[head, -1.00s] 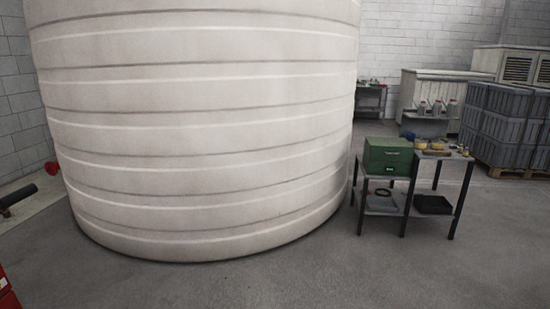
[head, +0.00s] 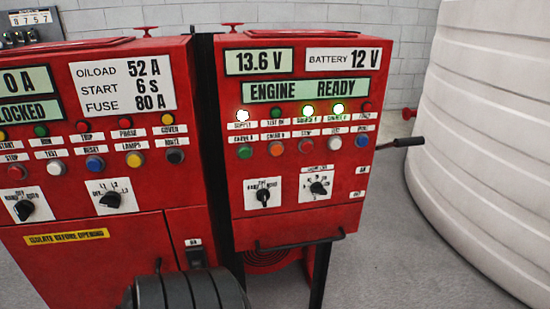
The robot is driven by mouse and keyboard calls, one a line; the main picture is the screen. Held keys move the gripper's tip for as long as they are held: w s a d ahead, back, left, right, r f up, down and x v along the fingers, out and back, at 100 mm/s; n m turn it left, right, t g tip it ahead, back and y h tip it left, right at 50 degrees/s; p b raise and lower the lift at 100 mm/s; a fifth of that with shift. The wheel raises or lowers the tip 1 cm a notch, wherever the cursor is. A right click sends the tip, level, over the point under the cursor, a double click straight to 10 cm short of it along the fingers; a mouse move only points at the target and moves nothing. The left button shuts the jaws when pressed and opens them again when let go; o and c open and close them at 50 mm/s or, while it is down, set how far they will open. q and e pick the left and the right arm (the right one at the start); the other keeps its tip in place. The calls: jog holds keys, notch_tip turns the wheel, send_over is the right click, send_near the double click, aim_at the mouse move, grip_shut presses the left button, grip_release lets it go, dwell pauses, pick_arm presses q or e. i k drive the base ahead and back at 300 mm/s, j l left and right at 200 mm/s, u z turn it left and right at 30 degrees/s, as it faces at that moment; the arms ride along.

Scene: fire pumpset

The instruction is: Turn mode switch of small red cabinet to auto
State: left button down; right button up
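The small red cabinet (head: 290,226) stands right of centre in the head view. Its displays read 13.6 V, battery 12 V and ENGINE READY. Two black rotary switches sit low on its front, each on a white plate: a left one (head: 263,195) and a right one (head: 318,188). The left one's small lettering looks like a mode scale, but it is too blurred to read surely. I cannot tell exactly where its knob points. Neither of my grippers is in view.
A larger red cabinet (head: 95,256) stands close on the left, with its own rotary switches. A black bar handle (head: 300,242) runs below the small cabinet's front. A black lever (head: 400,143) sticks out at its right. A large white tank (head: 490,150) stands farther right, with grey floor between.

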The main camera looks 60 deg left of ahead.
aim_at(262, 195)
jog(key=u, duration=1.95)
